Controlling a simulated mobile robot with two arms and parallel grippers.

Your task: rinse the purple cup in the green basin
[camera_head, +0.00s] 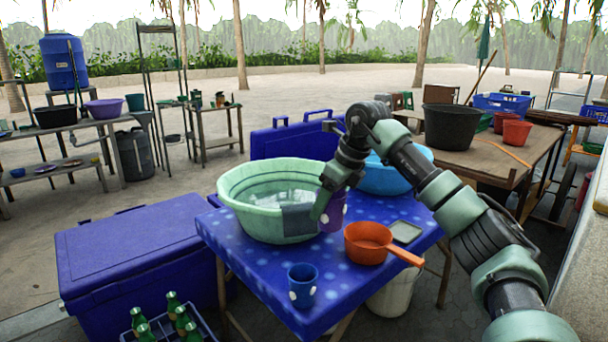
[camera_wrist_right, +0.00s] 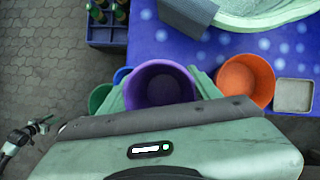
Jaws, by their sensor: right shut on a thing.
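The green basin (camera_head: 270,222) stands on the blue spotted table with clear water in it. A grey-blue cloth (camera_head: 298,220) hangs over its front rim. My right gripper (camera_head: 328,207) is shut on the purple cup (camera_head: 338,218), just right of the basin's front rim. In the right wrist view the purple cup (camera_wrist_right: 158,88) sits between the two fingers, its dark open mouth facing the camera. The basin (camera_wrist_right: 268,18) is apart from it there, at the top. Whether the cup touches the table is unclear.
An orange dipper (camera_head: 367,243) stands right of the cup, with a small grey tray (camera_head: 406,232) behind it. A blue cup (camera_head: 302,285) stands near the table's front edge. A light-blue basin (camera_head: 385,178) is behind. Green bottles (camera_head: 172,303) stand in a crate below.

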